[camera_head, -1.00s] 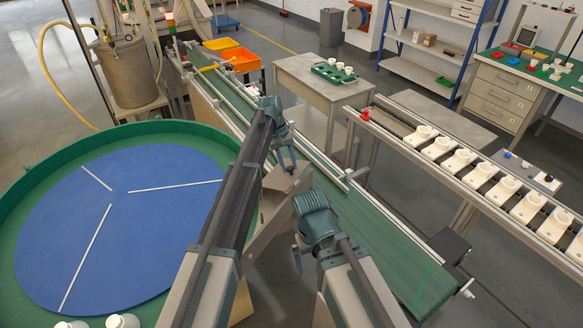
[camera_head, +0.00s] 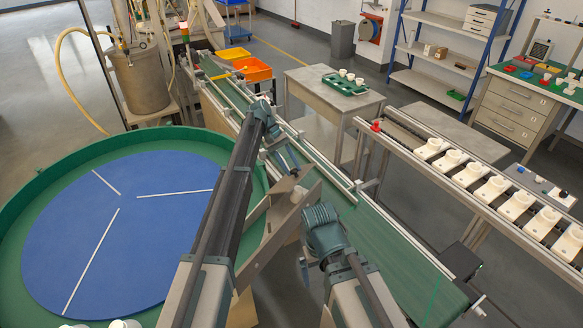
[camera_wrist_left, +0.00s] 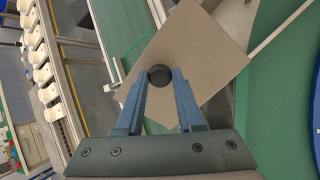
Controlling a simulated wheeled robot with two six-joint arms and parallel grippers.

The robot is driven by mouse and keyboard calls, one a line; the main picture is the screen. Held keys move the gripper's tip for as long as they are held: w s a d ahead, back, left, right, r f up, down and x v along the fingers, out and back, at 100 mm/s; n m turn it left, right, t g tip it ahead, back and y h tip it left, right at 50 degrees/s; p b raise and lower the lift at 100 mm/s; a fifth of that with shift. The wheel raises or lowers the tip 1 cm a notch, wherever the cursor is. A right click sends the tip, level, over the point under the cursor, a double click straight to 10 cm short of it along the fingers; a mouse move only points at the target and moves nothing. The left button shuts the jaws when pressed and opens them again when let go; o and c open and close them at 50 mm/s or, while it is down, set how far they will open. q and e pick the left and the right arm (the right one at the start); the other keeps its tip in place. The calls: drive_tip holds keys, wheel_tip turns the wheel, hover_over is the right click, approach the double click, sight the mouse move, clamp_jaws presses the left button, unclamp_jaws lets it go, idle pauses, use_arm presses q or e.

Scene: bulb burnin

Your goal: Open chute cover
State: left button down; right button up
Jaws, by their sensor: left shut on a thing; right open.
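The chute cover (camera_wrist_left: 205,45) is a flat grey-brown plate with a round black knob (camera_wrist_left: 159,75), seen in the left wrist view. My left gripper (camera_wrist_left: 160,84) is shut on the knob, with one finger on each side. In the head view my left gripper (camera_head: 290,168) is over the chute (camera_head: 272,237), between the round turntable and the green conveyor. There the knob is hidden, and I cannot tell how far the cover is raised. My right gripper (camera_head: 305,272) is open and lower, right of the chute and near the conveyor.
A blue turntable (camera_head: 70,215) with a green rim fills the left. The green conveyor belt (camera_head: 385,240) runs diagonally past the chute. A rail with several white holders (camera_head: 472,175) stands at the right. A grey table with a green tray (camera_head: 345,88) stands behind.

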use_arm(q)
drive_tip(key=shift+a, duration=0.1)
drive_tip(key=c, duration=0.5)
unclamp_jaws()
drive_tip(key=shift+r, duration=0.15)
use_arm(e)
drive_tip(key=shift+r, duration=0.1)
